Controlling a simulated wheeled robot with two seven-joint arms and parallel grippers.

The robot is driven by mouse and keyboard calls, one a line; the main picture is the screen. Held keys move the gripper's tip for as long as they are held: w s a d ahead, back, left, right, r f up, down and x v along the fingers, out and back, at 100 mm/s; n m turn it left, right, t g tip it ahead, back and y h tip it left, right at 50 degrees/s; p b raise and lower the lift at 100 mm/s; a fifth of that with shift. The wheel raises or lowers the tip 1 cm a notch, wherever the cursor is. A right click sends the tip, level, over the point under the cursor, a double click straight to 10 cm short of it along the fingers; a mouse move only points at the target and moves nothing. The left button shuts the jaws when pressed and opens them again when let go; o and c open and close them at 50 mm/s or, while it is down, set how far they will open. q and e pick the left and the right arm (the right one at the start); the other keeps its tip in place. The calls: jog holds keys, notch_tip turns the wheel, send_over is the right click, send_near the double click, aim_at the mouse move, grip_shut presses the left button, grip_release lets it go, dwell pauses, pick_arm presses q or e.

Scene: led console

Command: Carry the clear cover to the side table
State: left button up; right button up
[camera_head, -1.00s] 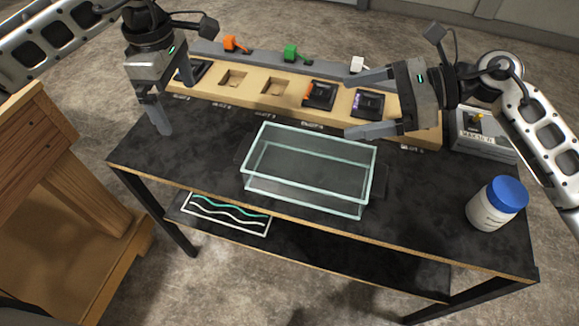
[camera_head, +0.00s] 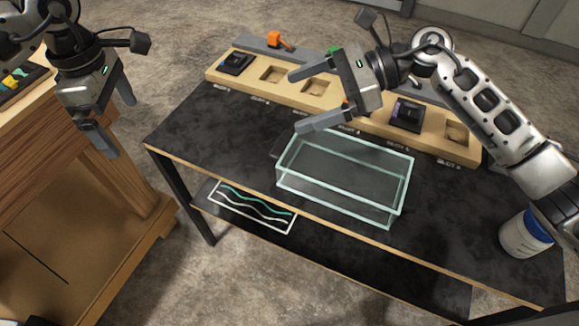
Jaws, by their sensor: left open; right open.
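The clear cover (camera_head: 345,178), a see-through box with pale green edges, rests on the black console table (camera_head: 225,128), close to its front edge. My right gripper (camera_head: 296,101) is open and empty, above the table behind the cover's left part, its fingers pointing left. My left gripper (camera_head: 119,128) is open and empty, left of the console table and beside the wooden side table (camera_head: 50,130). The side table shows only in part at the left edge; part of its top is out of view or behind my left arm.
A wooden slot board (camera_head: 272,90) with black modules runs along the table's back, partly hidden by my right arm. A dark tray (camera_head: 30,88) with coloured pieces lies on the side table. A white bottle with a blue lid (camera_head: 524,236) stands at the right. A gap separates the tables.

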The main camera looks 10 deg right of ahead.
jog(key=v, duration=1.2)
jog(key=shift+s+d, duration=0.2)
jog(key=shift+d, duration=0.2)
jog(key=shift+f, duration=0.1)
